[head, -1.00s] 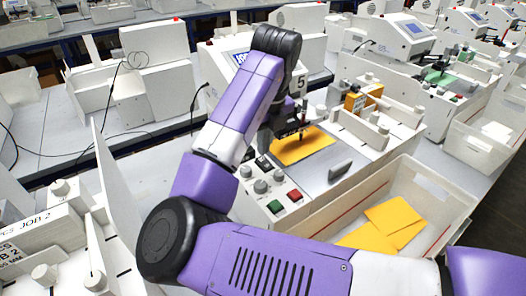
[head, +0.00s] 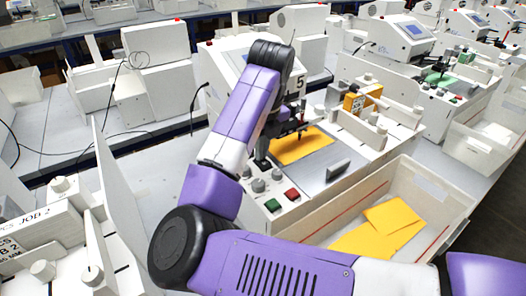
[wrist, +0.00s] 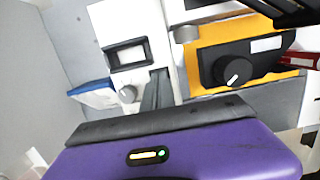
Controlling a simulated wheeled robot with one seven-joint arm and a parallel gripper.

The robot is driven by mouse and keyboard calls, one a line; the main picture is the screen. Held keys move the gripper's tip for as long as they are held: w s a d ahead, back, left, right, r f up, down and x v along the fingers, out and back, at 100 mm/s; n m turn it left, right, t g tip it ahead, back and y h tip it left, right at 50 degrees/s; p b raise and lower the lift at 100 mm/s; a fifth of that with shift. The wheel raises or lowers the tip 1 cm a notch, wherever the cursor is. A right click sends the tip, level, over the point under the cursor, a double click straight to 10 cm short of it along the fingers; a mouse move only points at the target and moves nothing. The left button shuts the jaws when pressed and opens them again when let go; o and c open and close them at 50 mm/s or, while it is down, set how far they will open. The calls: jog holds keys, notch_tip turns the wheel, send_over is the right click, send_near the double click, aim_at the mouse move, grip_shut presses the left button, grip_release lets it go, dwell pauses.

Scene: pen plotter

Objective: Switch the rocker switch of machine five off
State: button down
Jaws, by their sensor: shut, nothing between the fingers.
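Machine five (head: 224,58) bears the number 5 and stands behind my arm in the head view; my arm hides part of its front. In the wrist view, a black-framed rectangle (wrist: 130,55) on a white panel looks like the rocker switch, but I cannot tell which way it is tipped. A small grey knob (wrist: 127,94) sits below it. My gripper (wrist: 157,88) shows as narrow grey fingers, shut and empty, just right of that knob in the picture. Whether they touch the panel is unclear. My gripper is mostly hidden behind my arm in the head view.
In the head view, a green button (head: 273,206), a red button (head: 292,195) and several knobs line the machine's front. A bin (head: 458,207) with yellow sheets is at right.

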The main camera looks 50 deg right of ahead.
jog(key=shift+s+a+p, duration=0.3)
jog(key=shift+s, duration=0.6)
jog(key=shift+r, duration=0.1)
